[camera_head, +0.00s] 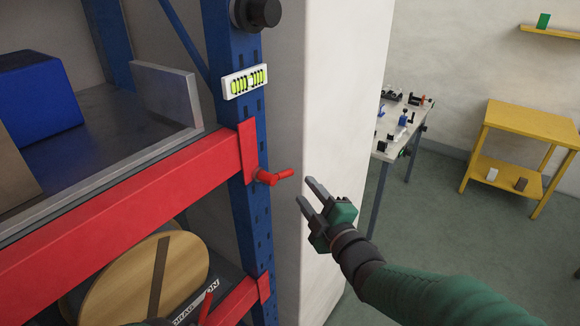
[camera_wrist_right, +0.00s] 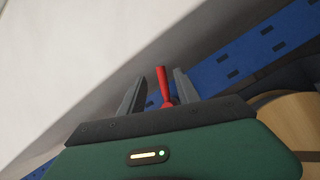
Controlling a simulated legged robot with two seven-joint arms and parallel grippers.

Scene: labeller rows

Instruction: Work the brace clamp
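The brace clamp shows as a red T-like handle (camera_head: 274,176) on a red plate, where the upper red beam meets the blue rack upright. Its grip points right. My right gripper (camera_head: 305,190) is open and empty just right of the handle, its two grey fingers pointing up and left toward it. In the right wrist view the red handle (camera_wrist_right: 163,86) appears between the two open fingers (camera_wrist_right: 158,84); I see no contact, and how deep it lies between them is unclear.
A white label with green vials (camera_head: 245,81) and a black knob (camera_head: 256,13) are higher on the upright (camera_head: 254,218). A pale wall column stands behind. A lower red beam (camera_head: 240,302) and a wooden reel (camera_head: 180,272) lie below. A workbench and yellow table (camera_head: 530,119) stand far right.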

